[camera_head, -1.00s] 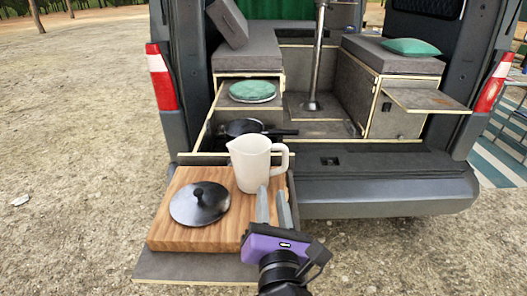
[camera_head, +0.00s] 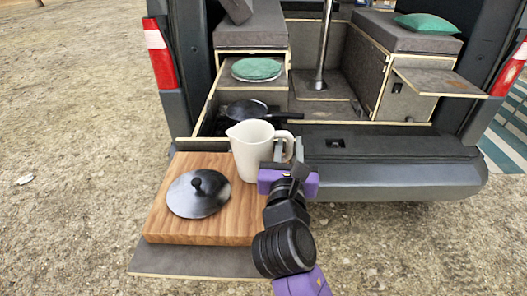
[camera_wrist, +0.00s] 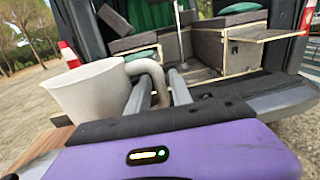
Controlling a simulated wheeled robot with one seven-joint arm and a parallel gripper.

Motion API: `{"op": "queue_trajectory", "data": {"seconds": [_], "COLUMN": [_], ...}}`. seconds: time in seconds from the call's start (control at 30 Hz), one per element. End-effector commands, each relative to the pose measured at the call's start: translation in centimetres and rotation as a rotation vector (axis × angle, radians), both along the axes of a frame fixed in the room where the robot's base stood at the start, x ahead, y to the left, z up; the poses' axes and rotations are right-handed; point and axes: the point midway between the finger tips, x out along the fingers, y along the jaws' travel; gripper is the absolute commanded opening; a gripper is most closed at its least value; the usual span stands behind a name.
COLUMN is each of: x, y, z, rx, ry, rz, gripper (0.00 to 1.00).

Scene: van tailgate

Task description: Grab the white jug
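The white jug (camera_head: 252,150) stands upright at the back right of the wooden board, with its handle (camera_head: 286,146) pointing right. My gripper (camera_head: 289,150) is at the handle side of the jug. In the wrist view the jug (camera_wrist: 92,92) is at the left. The fingers of my gripper (camera_wrist: 160,85) are apart there, and the curved handle (camera_wrist: 152,70) appears to lie between them. Whether either finger touches the handle cannot be told.
A black lid (camera_head: 198,195) lies on the wooden board (camera_head: 225,222), left of the jug. A black pan (camera_head: 245,109) sits in the drawer behind the jug. A green round item (camera_head: 256,69) is farther back. The van's bumper (camera_head: 395,178) is to the right.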

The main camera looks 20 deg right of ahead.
Motion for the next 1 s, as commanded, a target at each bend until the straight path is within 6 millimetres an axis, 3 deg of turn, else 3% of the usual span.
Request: {"op": "queue_trajectory", "data": {"seconds": [0.27,0.4,1.0], "x": [0.29,0.27,0.26], "y": [-0.19,-0.17,-0.15], "z": [-0.03,-0.03,-0.03], "rx": [0.0,0.0,0.0], "ry": [0.0,0.0,0.0], "rz": [-0.001,-0.001,0.0], "gripper": [0.26,0.0,0.0]}}
